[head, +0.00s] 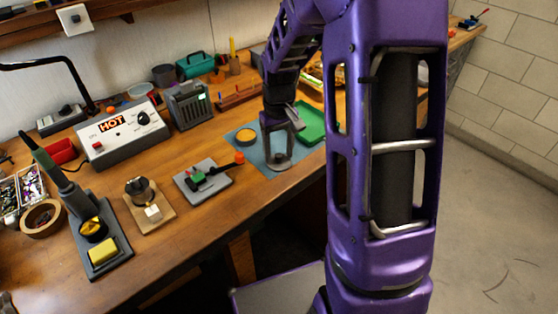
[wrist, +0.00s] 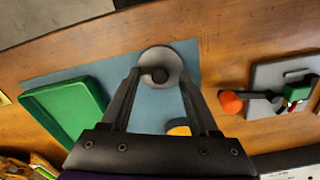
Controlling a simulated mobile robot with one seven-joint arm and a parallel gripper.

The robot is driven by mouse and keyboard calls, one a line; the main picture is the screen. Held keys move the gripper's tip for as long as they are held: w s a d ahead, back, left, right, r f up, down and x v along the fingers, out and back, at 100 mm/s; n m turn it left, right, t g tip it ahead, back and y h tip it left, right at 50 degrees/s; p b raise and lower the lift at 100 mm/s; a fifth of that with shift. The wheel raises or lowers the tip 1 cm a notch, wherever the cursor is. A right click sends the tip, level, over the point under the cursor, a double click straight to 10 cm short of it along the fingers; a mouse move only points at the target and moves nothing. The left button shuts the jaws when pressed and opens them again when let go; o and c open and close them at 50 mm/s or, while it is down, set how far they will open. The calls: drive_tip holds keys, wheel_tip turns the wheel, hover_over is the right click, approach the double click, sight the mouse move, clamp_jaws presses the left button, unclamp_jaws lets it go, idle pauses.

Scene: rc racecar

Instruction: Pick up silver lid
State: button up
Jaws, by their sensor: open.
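The silver lid (wrist: 172,55) is a round metal disc with a dark knob in the wrist view. It lies at the edge of the blue mat (wrist: 210,62). The lid also shows in the head view (head: 280,165), partly hidden by my gripper. My gripper (wrist: 160,80) is open, with its two fingers spread to either side of the knob in the wrist view. It points down above the lid in the head view (head: 277,145). Nothing is between the fingers that I can see held. Whether the fingertips touch the lid cannot be told.
A round yellow-topped item (head: 245,136) sits on the mat. A grey plate (head: 212,187) with a red-orange-tipped tool (head: 239,158) lies to the left. A soldering station (head: 120,133) and other tools fill the bench behind and left.

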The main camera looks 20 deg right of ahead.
clamp_jaws()
idle(0.3)
